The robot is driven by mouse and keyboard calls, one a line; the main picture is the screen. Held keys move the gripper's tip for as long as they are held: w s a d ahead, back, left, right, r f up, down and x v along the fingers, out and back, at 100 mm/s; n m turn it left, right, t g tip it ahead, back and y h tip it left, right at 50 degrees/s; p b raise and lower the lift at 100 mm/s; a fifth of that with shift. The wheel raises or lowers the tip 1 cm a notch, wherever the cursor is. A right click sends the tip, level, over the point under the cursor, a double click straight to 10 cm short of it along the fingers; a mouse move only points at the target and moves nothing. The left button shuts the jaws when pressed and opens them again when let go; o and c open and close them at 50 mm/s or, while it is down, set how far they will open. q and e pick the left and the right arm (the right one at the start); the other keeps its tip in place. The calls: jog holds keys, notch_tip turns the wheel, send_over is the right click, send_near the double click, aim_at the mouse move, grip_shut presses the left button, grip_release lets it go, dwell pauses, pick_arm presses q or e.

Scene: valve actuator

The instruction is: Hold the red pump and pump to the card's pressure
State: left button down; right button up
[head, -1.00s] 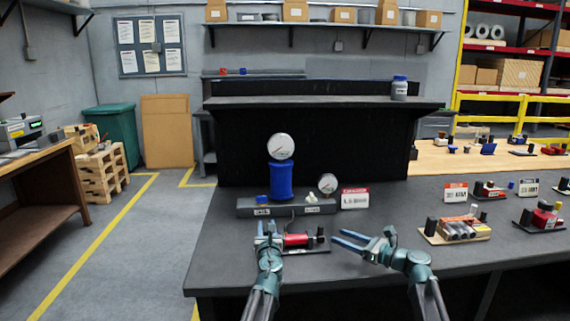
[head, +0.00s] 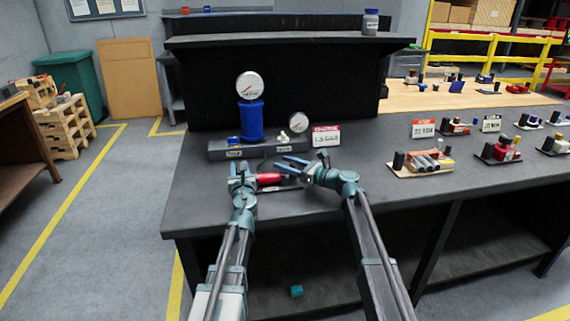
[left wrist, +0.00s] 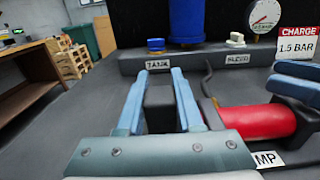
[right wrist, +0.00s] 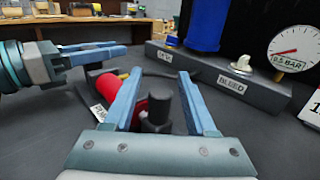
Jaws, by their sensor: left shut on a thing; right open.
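The red pump (head: 268,179) lies on the dark bench; its red cylinder also shows in the left wrist view (left wrist: 255,121). My left gripper (head: 239,170) is shut on the black block (left wrist: 159,106) at the pump's left end. My right gripper (head: 286,166) is open, its fingers on either side of the pump's black upright knob (right wrist: 158,104), with gaps visible. The card (left wrist: 297,42) reads CHARGE 1.5 BAR. A blue tank (head: 252,121) stands behind the pump with a large dial (head: 249,86) above it.
The grey manifold (head: 222,153) behind the pump carries a blue knob and a white bleed valve (right wrist: 241,65). A dark hose runs from it toward the pump. Other small assemblies (head: 421,160) stand to the right. A teal cube (head: 296,291) lies below the bench.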

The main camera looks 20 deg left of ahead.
jog(key=shift+a, duration=0.15)
grip_shut()
dwell(1.4)
